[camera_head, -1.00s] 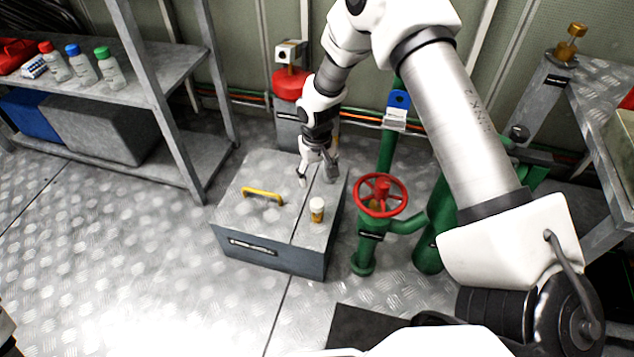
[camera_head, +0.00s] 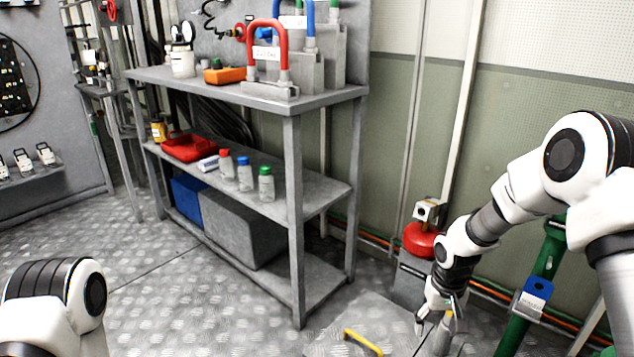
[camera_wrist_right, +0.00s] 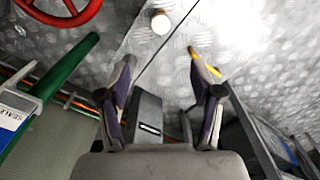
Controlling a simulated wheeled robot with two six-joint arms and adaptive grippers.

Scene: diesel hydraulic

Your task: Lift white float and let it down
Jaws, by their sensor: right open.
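The white float is most likely the small round white top (camera_wrist_right: 160,21) on the grey metal box (camera_wrist_right: 230,30) in the right wrist view. It lies just beyond my right gripper's fingertips, apart from them. In the head view the float is out of frame; only part of the box's top (camera_head: 385,312) shows at the bottom edge. My right gripper (camera_head: 435,322) points down over the box, and its spread, empty fingers also show in the wrist view (camera_wrist_right: 161,58). My left gripper is not in view; only a piece of my left arm shows at bottom left.
A yellow handle (camera_head: 362,342) stands on the box. A red-topped device (camera_head: 421,240) and green pipes (camera_head: 540,275) are near my right arm. A metal shelf (camera_head: 325,190) with bottles and bins stands left. A red valve wheel (camera_wrist_right: 62,12) is at the wrist view's upper left.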

